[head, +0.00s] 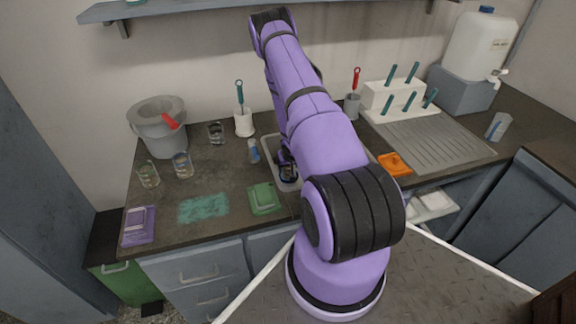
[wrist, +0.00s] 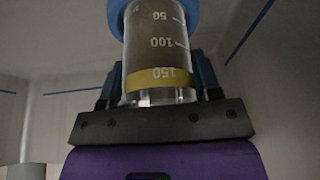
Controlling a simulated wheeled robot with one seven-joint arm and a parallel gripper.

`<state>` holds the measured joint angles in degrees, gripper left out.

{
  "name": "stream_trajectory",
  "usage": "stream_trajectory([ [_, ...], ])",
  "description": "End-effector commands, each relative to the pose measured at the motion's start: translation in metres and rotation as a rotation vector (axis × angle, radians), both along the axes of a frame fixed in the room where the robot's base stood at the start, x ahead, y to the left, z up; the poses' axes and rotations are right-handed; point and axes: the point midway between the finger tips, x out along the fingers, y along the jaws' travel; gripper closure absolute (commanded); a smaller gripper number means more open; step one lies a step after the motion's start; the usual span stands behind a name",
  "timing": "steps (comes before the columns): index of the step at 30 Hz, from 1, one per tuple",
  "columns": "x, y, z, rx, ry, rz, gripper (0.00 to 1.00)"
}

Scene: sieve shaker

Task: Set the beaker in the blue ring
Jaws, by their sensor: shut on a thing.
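A clear beaker (wrist: 155,45) with a yellow band and printed marks 50, 100 and 150 is between the jaws of my gripper (wrist: 157,85) in the wrist view. The marks read upside down there. A blue round piece (wrist: 118,18) surrounds the far end of the beaker; I cannot tell whether it is part of the beaker or a separate ring. In the head view my gripper (head: 287,167) is low over the grey basin, mostly hidden by my arm, and the held beaker is not clear there.
A small blue-and-clear container (head: 253,151) stands just left of the grey basin (head: 270,147). Several glass vessels (head: 182,165) and a grey bucket (head: 158,126) stand further left. A clear vessel (head: 498,126) stands far right.

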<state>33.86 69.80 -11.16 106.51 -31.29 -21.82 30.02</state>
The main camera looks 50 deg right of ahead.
Motion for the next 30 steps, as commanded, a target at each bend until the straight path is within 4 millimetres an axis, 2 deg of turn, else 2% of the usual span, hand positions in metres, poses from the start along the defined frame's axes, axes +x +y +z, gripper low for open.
stream_trajectory([
  [11, 0.000, 0.000, -0.004, 0.000, 0.000, -0.001, 0.66],
  [12, 0.000, 0.000, -0.003, 0.000, 0.000, -0.001, 0.33],
  [14, 0.000, 0.000, -0.003, 0.000, 0.000, -0.001, 0.20],
  [15, 0.000, 0.000, -0.003, 0.000, 0.000, -0.001, 0.17],
  [24, 0.000, 0.000, -0.001, 0.000, 0.000, -0.001, 0.17],
  [30, -0.006, 0.003, 0.019, 0.000, -0.001, -0.003, 0.17],
])
